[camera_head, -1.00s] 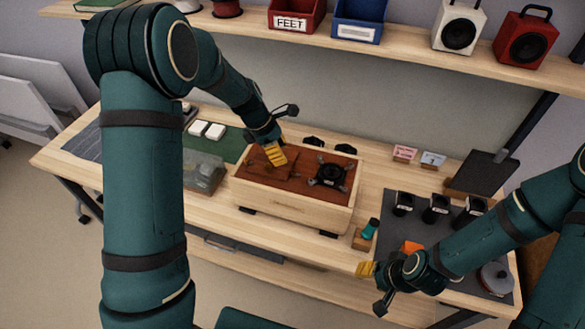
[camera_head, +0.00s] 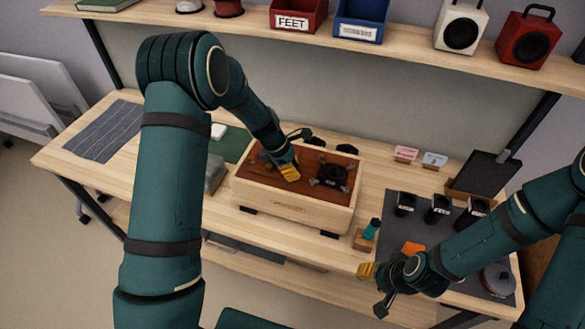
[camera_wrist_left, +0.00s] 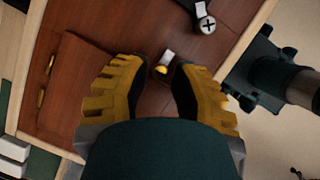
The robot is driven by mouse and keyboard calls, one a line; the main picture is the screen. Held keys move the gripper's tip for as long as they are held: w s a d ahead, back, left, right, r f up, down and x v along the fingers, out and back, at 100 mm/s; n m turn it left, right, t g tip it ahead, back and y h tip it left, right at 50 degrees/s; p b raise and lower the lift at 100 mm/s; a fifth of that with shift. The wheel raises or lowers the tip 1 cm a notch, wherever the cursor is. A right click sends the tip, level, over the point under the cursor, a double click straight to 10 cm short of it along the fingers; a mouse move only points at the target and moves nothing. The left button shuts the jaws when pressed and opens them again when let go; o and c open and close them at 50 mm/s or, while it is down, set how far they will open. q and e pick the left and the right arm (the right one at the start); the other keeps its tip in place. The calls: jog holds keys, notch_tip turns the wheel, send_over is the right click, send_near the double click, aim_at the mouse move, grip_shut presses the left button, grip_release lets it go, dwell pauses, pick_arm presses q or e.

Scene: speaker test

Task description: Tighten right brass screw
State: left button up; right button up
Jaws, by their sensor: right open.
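A light wooden box (camera_head: 293,204) with a reddish-brown top panel (camera_head: 262,167) lies on the bench. My left gripper (camera_head: 289,173) is over this panel, left of a black round part with several arms (camera_head: 332,173). In the left wrist view my left gripper (camera_wrist_left: 160,68) is open, its yellow fingers apart. A small brass screw (camera_wrist_left: 161,70) shows between the fingertips, beside a small pale piece (camera_wrist_left: 168,56). Whether the fingers touch the screw I cannot tell. Other brass pieces (camera_wrist_left: 41,97) are on the panel's left. My right gripper (camera_head: 374,284) is open and empty at the bench's front edge.
A small wooden stand with a teal-topped item (camera_head: 371,229) is right of the box. Black cups (camera_head: 438,209) stand on a dark mat (camera_head: 397,232). Dark parts (camera_head: 313,143) lie behind the box. A shelf (camera_head: 385,55) with bins and speakers spans the back.

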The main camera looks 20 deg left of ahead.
pick_arm(q)
grip_shut()
jog(key=shift+s, duration=0.1)
